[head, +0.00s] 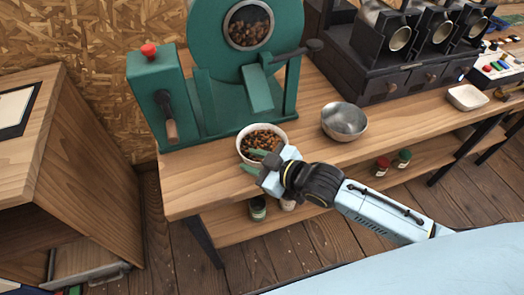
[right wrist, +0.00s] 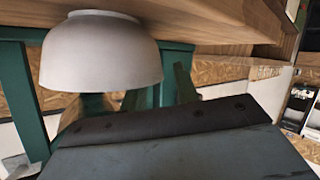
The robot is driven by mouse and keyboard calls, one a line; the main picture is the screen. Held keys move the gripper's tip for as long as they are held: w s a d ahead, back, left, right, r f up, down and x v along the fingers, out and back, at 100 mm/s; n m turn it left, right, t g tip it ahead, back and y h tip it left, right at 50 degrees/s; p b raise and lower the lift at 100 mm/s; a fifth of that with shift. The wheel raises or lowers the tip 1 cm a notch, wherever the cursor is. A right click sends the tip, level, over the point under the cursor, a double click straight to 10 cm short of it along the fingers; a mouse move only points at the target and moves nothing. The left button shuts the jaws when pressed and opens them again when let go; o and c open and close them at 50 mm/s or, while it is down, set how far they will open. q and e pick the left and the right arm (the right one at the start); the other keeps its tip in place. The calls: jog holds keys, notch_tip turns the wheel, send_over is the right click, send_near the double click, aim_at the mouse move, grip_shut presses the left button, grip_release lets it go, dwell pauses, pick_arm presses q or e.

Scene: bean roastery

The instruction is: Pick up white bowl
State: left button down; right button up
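The white bowl (head: 240,147) holds brown beans and stands on the wooden table, in front of the green roaster. In the right wrist view the white bowl (right wrist: 100,55) appears upside down and close, its outer wall filling the upper left. My right gripper (head: 248,160) is at the front side of the bowl. I cannot tell if a finger touches the bowl. My left gripper is not in view.
The green roaster (head: 246,90) stands just behind the bowl. A metal bowl (head: 344,120) sits to its right. A dark machine (head: 385,60) and a small white dish (head: 467,98) are farther right. Jars (head: 382,167) stand on the lower shelf. The table's left front corner is clear.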

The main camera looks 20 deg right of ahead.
jog(key=shift+w+a, duration=0.15)
jog(key=shift+w, duration=0.1)
jog(key=shift+f, duration=0.1)
grip_shut()
